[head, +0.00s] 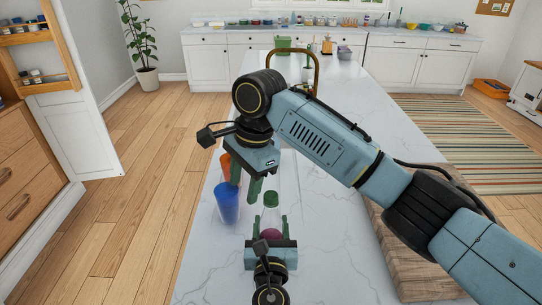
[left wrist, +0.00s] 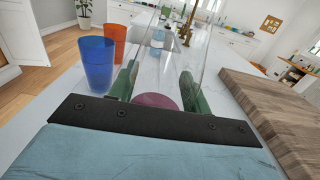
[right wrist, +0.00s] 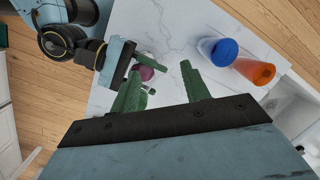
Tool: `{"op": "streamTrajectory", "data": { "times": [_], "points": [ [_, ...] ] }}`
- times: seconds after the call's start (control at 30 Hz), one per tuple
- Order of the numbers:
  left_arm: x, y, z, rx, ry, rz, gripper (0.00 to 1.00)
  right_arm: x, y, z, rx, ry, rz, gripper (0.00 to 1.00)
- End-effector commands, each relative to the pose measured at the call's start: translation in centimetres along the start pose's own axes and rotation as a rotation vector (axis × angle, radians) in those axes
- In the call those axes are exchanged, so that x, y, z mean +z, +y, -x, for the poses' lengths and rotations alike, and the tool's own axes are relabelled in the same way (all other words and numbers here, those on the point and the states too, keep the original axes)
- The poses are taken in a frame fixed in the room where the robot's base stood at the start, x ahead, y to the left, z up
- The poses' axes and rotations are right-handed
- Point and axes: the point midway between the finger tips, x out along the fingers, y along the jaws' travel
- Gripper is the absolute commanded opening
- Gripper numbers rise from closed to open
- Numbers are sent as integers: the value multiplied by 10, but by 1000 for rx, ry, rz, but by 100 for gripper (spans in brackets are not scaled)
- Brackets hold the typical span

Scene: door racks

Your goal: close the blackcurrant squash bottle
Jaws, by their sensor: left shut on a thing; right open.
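The blackcurrant squash bottle (head: 270,234) is clear, with purple liquid low in it, and stands on the marble counter. A green cap (head: 271,199) shows at its upper end in the head view; I cannot tell whether it is seated. My left gripper (head: 268,230) is shut around the bottle's lower part. In the left wrist view the clear bottle (left wrist: 157,99) rises between the fingers and its top is out of frame. My right gripper (head: 246,183) is open and empty, fingers down, above and left of the cap. The purple liquid (right wrist: 147,73) also shows in the right wrist view.
A blue cup (head: 228,205) and an orange cup (head: 225,165) stand just left of the bottle. A wooden board (head: 415,250) lies at the right. A brass tap (head: 316,65) rises farther back.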

Motion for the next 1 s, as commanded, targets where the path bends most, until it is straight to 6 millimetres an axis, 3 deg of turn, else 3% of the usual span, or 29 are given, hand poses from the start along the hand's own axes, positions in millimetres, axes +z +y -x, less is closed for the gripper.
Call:
{"op": "streamTrajectory", "data": {
  "times": [0.37,1.0],
  "points": [
    [0,0,0,0,1,-1,0,5,-7,17,-19,3,753,46],
    [0,0,0,0,0,0,0,-5,10,51,108,23,2042,46]
  ]
}}
